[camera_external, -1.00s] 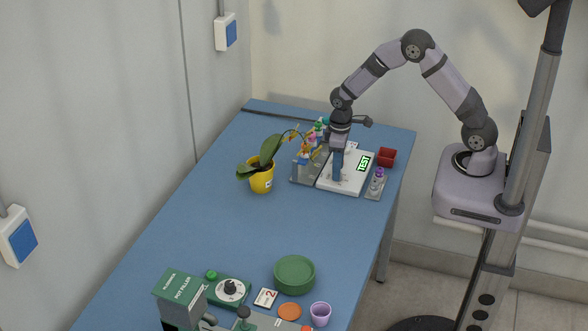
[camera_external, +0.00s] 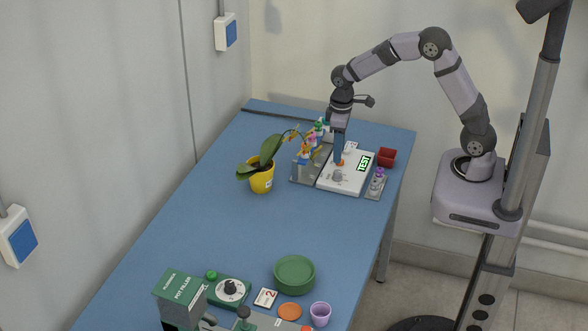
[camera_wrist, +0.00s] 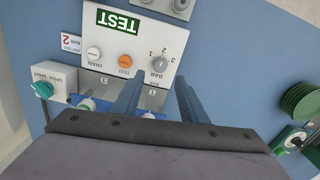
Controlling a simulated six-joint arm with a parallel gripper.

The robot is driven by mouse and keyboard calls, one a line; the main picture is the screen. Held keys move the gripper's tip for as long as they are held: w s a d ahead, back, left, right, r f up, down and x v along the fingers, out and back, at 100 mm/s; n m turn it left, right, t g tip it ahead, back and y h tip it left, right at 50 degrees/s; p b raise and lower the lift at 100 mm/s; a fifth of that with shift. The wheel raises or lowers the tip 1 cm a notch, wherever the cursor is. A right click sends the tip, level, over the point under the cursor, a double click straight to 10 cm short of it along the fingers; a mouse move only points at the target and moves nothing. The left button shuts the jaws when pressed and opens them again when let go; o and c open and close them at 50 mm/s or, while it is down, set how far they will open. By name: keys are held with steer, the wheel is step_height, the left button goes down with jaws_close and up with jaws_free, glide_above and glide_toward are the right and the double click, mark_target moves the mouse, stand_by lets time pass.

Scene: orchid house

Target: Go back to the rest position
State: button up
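My gripper (camera_external: 339,158) hangs pointing down over the white control panel (camera_external: 352,184) at the far end of the blue table. In the wrist view my gripper (camera_wrist: 158,84) has its two blue fingers apart with nothing between them, so it is open. The fingertips lie over the near edge of the panel (camera_wrist: 150,40) in that view. The panel bears a green TEST display (camera_wrist: 118,19), an orange button (camera_wrist: 125,60), a pale drain button (camera_wrist: 94,53) and a grey BAR dial (camera_wrist: 160,63).
A yellow pot (camera_external: 261,181) with a leaning orchid stands left of the panel. A rack with coloured-topped items (camera_external: 307,150) is close beside my gripper. A red box (camera_external: 386,157) sits to the right. Green dishes (camera_external: 295,275) are at the near end. Mid-table is clear.

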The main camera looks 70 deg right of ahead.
steer(key=shift+w, duration=0.1)
steer(key=shift+w+f+m, duration=0.1)
steer(key=shift+w+m, duration=0.1)
steer(key=shift+m, duration=0.2)
steer(key=shift+m+g, duration=0.5)
steer(key=shift+m, duration=0.1)
steer(key=s+f, duration=0.1)
steer(key=s, duration=0.1)
steer(key=s+f, duration=0.1)
steer(key=s, duration=0.1)
steer(key=s+f, duration=0.1)
steer(key=shift+s+a+f, duration=0.25)
steer(key=shift+s+a, duration=0.05)
steer(key=shift+s, duration=0.1)
steer(key=shift+m+g, duration=0.3)
steer(key=shift+g, duration=0.1)
steer(key=s, duration=0.5)
steer(key=s+a, duration=0.1)
steer(key=s, duration=0.1)
steer(key=shift+s+f, duration=0.15)
steer(key=shift+f, duration=0.05)
steer(key=s+a+r+n+t, duration=0.1)
steer(key=s+a+r, duration=0.2)
steer(key=s+r, duration=0.2)
steer(key=shift+s+r+t, duration=0.25)
steer(key=shift+s+t, duration=0.15)
steer(key=shift+s, duration=0.6)
